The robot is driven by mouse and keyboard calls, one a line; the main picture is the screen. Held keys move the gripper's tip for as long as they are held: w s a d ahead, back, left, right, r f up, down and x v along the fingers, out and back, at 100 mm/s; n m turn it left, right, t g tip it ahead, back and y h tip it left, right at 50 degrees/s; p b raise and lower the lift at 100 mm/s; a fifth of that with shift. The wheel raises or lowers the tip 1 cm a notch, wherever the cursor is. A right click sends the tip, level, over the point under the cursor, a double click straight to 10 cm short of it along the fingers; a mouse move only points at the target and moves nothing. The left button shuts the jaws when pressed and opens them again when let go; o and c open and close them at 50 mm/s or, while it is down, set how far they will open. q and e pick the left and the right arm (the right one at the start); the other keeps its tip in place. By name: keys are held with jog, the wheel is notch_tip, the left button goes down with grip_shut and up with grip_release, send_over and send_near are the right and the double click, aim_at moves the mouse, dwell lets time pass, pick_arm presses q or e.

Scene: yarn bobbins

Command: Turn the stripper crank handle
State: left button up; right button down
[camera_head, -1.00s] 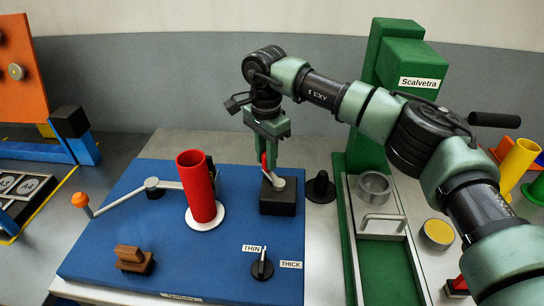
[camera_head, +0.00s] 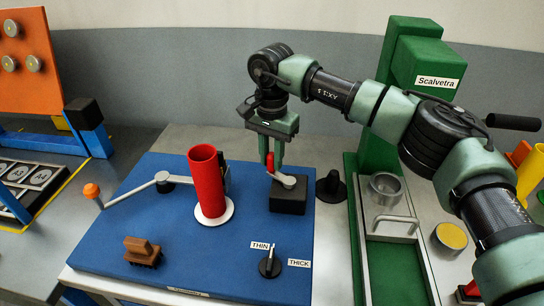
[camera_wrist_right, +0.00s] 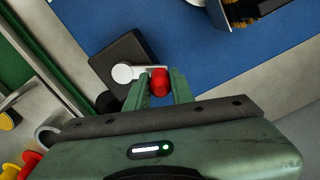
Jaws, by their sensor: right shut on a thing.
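A small crank with a light grey arm (camera_head: 287,181) and a red handle (camera_head: 269,162) sits on a black block (camera_head: 289,200) at the right of the blue board. My right gripper (camera_head: 271,168) reaches down from above and is shut on the red handle. In the right wrist view the red handle (camera_wrist_right: 160,83) sits between the two green fingers, with the grey pivot (camera_wrist_right: 122,73) to its left on the black block (camera_wrist_right: 122,55). A longer grey crank arm (camera_head: 132,193) with an orange knob (camera_head: 91,190) is at the board's left. My left gripper is out of view.
A red tube (camera_head: 205,185) stands on the blue board (camera_head: 200,255), left of the black block. A brown block (camera_head: 142,252) and a THIN/THICK dial (camera_head: 269,265) are at the front. A green machine (camera_head: 375,110) stands to the right.

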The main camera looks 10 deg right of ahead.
jog(key=c, duration=1.2)
grip_release()
jog(key=shift+r, duration=0.1)
notch_tip(320, 180, up, 8)
jog(key=shift+f+b, duration=0.15)
jog(key=shift+b, duration=0.45)
